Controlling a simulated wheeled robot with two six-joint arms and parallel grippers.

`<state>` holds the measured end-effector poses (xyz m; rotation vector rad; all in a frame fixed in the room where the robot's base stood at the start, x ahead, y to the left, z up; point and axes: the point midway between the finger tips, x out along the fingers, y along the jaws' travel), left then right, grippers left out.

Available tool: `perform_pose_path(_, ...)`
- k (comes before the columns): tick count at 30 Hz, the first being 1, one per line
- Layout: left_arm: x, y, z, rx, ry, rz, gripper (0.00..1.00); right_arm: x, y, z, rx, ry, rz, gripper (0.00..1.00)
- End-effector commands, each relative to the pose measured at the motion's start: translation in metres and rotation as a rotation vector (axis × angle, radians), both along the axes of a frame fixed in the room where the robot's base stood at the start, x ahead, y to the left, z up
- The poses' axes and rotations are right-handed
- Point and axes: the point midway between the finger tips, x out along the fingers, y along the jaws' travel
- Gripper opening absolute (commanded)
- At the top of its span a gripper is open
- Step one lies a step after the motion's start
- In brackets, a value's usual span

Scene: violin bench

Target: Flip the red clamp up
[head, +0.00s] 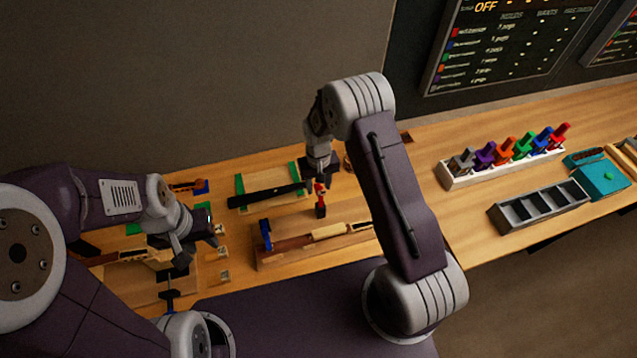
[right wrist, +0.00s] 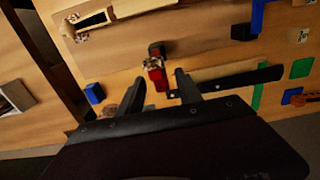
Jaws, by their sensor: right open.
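The red clamp (head: 320,191) is a small red piece on a dark base, near the back end of the wooden workpiece area. In the right wrist view the red clamp (right wrist: 156,76) lies between and just beyond my fingertips. My right gripper (head: 319,172) is above it, pointing down, with its fingers apart. The right wrist view shows both fingers (right wrist: 160,80) on either side of the clamp, with nothing held. Whether a finger touches it I cannot tell. My left gripper (head: 197,246) is over the left part of the bench, its fingers apparently spread and empty.
A black bar (head: 266,195) lies on a green-edged board left of the clamp. A wooden fixture with a blue clamp (head: 265,231) stands in front. A white rack of coloured clamps (head: 503,167) and a grey compartment tray (head: 540,206) stand at the right.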

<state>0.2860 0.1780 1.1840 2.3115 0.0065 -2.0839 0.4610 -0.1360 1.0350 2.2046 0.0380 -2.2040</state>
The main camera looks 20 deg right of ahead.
Motion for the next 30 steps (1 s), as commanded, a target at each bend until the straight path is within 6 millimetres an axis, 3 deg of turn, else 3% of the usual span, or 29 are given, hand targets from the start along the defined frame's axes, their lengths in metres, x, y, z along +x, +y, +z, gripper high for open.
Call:
perform_pose_path(2,0.0000,0.0000,-0.0003,0.000,0.000,0.000,0.36,0.0001,0.0000,0.0001,0.000,0.000,0.000,0.42)
perform_pose_path(6,0.0000,0.0000,-0.0003,0.000,0.000,0.000,0.36,0.0001,0.0000,0.0003,0.000,0.000,0.000,0.03)
perform_pose_path(7,0.0000,0.0000,-0.0002,0.000,0.000,0.000,0.36,0.0001,0.0000,0.0003,0.000,0.000,0.000,0.00)
perform_pose_path(30,0.0000,0.0000,-0.0002,0.000,0.000,0.000,0.36,0.0006,0.0000,0.0008,0.000,-0.001,0.000,0.00)
